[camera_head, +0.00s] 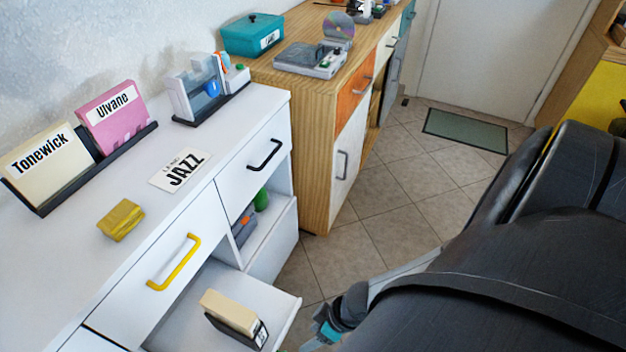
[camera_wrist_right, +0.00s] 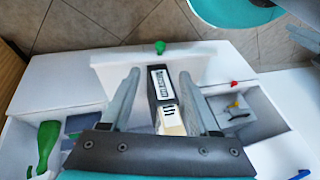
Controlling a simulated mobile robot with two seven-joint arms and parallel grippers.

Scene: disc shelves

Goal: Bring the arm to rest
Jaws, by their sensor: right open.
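My right gripper (camera_wrist_right: 160,74) is open in the right wrist view, with its two grey fingers apart. A cream case with a black spine and white label (camera_wrist_right: 160,82) shows in the space between the fingers. I cannot tell how far beyond the fingertips it is. In the head view this case (camera_head: 234,312) stands on a white pulled-out surface below the yellow handle. My dark right arm fills the lower right of the head view. Its teal and grey end (camera_head: 328,326) is to the right of the case, apart from it.
A wooden cabinet (camera_head: 300,100) stands behind.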

